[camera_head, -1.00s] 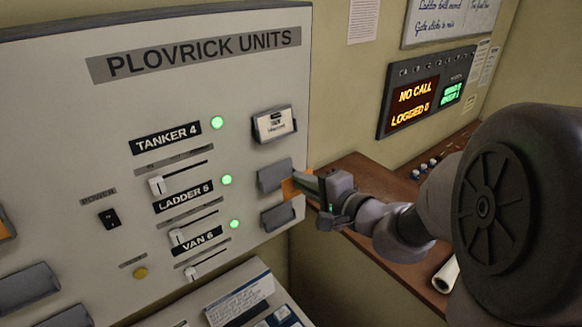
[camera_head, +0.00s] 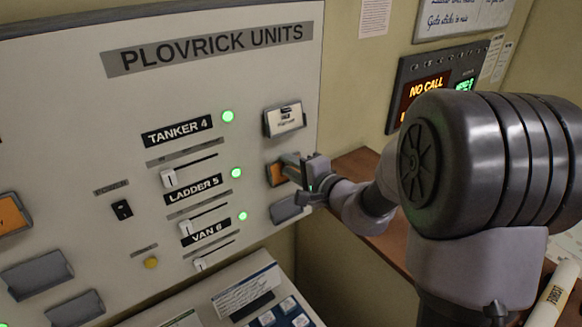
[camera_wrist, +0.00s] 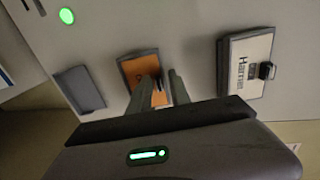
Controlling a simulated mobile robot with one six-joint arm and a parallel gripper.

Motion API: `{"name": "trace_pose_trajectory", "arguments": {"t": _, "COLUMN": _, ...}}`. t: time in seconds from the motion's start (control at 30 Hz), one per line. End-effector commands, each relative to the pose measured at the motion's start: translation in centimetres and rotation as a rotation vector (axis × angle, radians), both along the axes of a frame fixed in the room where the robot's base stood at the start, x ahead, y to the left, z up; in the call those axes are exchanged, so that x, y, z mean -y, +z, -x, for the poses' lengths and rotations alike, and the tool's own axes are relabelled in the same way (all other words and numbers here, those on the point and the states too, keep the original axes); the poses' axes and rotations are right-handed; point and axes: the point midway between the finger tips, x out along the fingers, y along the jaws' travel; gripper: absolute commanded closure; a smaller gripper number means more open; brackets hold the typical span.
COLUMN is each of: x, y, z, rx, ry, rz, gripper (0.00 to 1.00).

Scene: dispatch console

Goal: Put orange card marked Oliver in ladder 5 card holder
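The orange card (camera_head: 276,173) sits at the ladder 5 card holder (camera_head: 270,164), in the right column of the panel, level with the LADDER 5 label. In the wrist view the orange card (camera_wrist: 136,68) lies against the dark holder frame. Its writing cannot be read. My gripper (camera_head: 290,165) reaches the card from the right. In the wrist view my gripper's fingers (camera_wrist: 160,80) stand either side of a small dark tab on the card and appear shut on it. The fingers hide part of the card.
The tanker 4 holder (camera_head: 284,119) above carries a white card. The van 6 holder (camera_head: 287,209) below is empty. Another orange card (camera_head: 12,214) sits in a holder at the far left. A brown desk (camera_head: 350,226) lies right of the panel.

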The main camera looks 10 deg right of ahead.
Motion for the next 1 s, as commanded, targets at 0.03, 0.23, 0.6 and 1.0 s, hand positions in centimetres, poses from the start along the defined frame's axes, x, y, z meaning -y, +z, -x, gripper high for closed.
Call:
{"name": "trace_pose_trajectory", "arguments": {"t": 0.03, "x": 0.0, "y": 0.0, "z": 0.0, "rx": 0.000, "ry": 0.000, "rz": 0.000, "gripper": 0.66}}
{"name": "trace_pose_trajectory", "arguments": {"t": 0.23, "x": 0.0, "y": 0.0, "z": 0.0, "rx": 0.000, "ry": 0.000, "rz": 0.000, "gripper": 0.66}}
{"name": "trace_pose_trajectory", "arguments": {"t": 0.6, "x": 2.1, "y": 1.0, "z": 4.8, "rx": 0.003, "ry": -0.004, "rz": 0.002, "gripper": 0.66}}
{"name": "trace_pose_trajectory", "arguments": {"t": 1.0, "x": 6.2, "y": 3.4, "z": 14.8, "rx": 0.003, "ry": -0.004, "rz": 0.001, "gripper": 0.66}}
